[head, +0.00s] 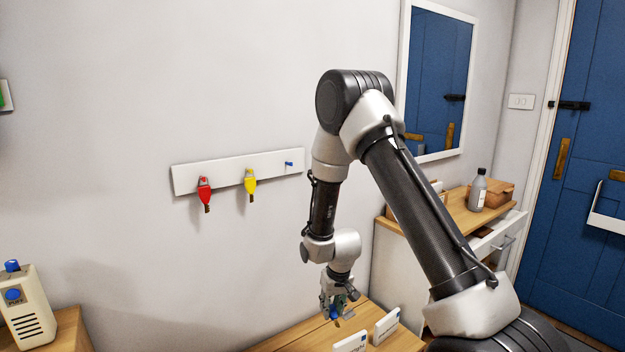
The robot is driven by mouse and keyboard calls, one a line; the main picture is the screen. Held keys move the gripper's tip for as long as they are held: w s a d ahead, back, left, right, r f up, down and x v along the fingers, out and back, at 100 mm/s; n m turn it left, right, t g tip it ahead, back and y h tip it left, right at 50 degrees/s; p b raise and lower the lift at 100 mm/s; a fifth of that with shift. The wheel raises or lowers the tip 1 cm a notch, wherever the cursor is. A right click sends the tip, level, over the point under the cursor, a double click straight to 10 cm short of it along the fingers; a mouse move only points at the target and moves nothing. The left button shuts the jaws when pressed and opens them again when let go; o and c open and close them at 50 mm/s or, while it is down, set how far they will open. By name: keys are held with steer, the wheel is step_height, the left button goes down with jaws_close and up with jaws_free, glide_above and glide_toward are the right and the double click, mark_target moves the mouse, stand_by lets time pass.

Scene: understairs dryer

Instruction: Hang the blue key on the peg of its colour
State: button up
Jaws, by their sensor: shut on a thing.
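The white peg rail (237,170) is on the wall at left centre. A red key (204,190) hangs at its left and a yellow key (250,182) at its middle. The blue peg (289,164) at its right end is bare. My gripper (336,311) points down over the wooden table, below and to the right of the rail. It is shut on the blue key (334,313). Only a small part of the key shows between the fingers; its lower tip hangs below them. I cannot tell its exact height above the table.
White cards (386,326) stand on the wooden table (290,338) near my gripper. A dresser (456,212) with a grey bottle (478,190) and an open drawer stands at right. A cream box (25,308) with blue buttons is at left. The wall around the rail is clear.

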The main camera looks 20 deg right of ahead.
steer(key=shift+w+a+r, duration=0.2)
steer(key=shift+a+r, duration=0.15)
steer(key=shift+r, duration=0.1)
steer(key=shift+w+d+r+t, duration=0.15)
steer(key=shift+w+r+t, duration=0.15)
steer(key=shift+r, duration=0.3)
steer(key=w+r, duration=0.1)
steer(key=w+r+t, duration=0.1)
steer(key=r, duration=0.1)
steer(key=w+r+t, duration=0.1)
steer(key=shift+w+d+r+n, duration=0.1)
steer(key=shift+w+r+n, duration=0.1)
steer(key=shift+r+n, duration=0.15)
steer(key=w+a+r+n+t+y, duration=0.15)
steer(key=r+t, duration=0.35)
steer(key=r, duration=1.1)
steer(key=w+a+r+n+t+y, duration=0.1)
steer(key=w+a+r+t+y, duration=0.3)
steer(key=r, duration=1.1)
steer(key=shift+t+h, duration=0.5)
steer(key=shift+h, duration=0.05)
steer(key=shift+d+x, duration=0.2)
steer(key=shift+x, duration=0.9)
steer(key=shift+d+x, duration=0.15)
steer(key=shift+x, duration=1)
steer(key=shift+d+x, duration=0.2)
steer(key=shift+x, duration=0.9)
steer(key=shift+w, duration=0.2)
